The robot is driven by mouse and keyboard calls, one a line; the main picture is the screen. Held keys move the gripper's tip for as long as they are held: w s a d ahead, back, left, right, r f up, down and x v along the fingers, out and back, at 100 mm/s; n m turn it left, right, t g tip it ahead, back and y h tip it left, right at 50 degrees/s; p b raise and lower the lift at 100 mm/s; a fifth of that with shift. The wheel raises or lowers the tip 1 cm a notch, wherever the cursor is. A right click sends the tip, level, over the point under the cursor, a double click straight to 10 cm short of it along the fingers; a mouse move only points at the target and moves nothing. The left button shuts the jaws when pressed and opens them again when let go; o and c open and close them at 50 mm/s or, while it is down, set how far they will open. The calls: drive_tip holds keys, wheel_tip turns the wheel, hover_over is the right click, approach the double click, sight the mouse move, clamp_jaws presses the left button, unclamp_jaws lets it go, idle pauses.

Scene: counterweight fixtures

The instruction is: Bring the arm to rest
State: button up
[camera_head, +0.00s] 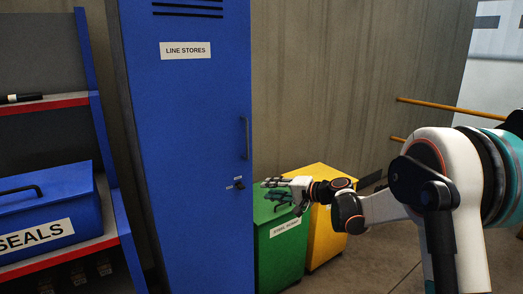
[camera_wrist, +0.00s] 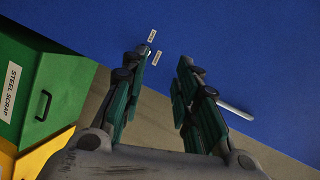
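My gripper (camera_head: 272,190) is at the end of my arm, reaching left in front of the lower right part of the blue locker and above the bins. In the wrist view my gripper (camera_wrist: 168,60) shows two green-padded fingers with a clear gap and nothing between them. The blue locker (camera_head: 185,130) is marked LINE STORES and its door looks shut. Its handle (camera_head: 246,138) and a small lock fitting (camera_head: 237,183) are on the door's right side. A pale bar (camera_wrist: 236,111) shows beside the right finger. I cannot tell whether the fingers touch the door.
A green STEEL SCRAP bin (camera_head: 280,255) and a yellow bin (camera_head: 325,232) stand under my forearm. Orange rails (camera_head: 450,107) project at right. Floor shows beyond the bins.

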drive_tip(key=s+d+r+n+g+h, duration=0.1)
drive_tip(key=s+r+h, duration=0.15)
drive_tip(key=s, duration=0.35)
drive_tip(key=s+d+r+n+h, duration=0.1)
drive_tip(key=s+r, duration=0.2)
drive_tip(key=s, duration=0.3)
drive_tip(key=s+d+f+n+h, duration=0.1)
drive_tip(key=s+d+h, duration=0.2)
drive_tip(key=s, duration=0.8)
drive_tip(key=s+d+f+n+h, duration=0.1)
drive_tip(key=s+d+f+h, duration=0.1)
drive_tip(key=s+d, duration=0.4)
drive_tip(key=s+d+f+n+h, duration=0.1)
drive_tip(key=s+d, duration=0.4)
drive_tip(key=s, duration=1.1)
drive_tip(key=f+h, duration=0.1)
drive_tip(key=h, duration=0.1)
drive_tip(key=shift+h, duration=0.35)
drive_tip(key=shift+o, duration=0.2)
drive_tip(key=shift+f, duration=0.1)
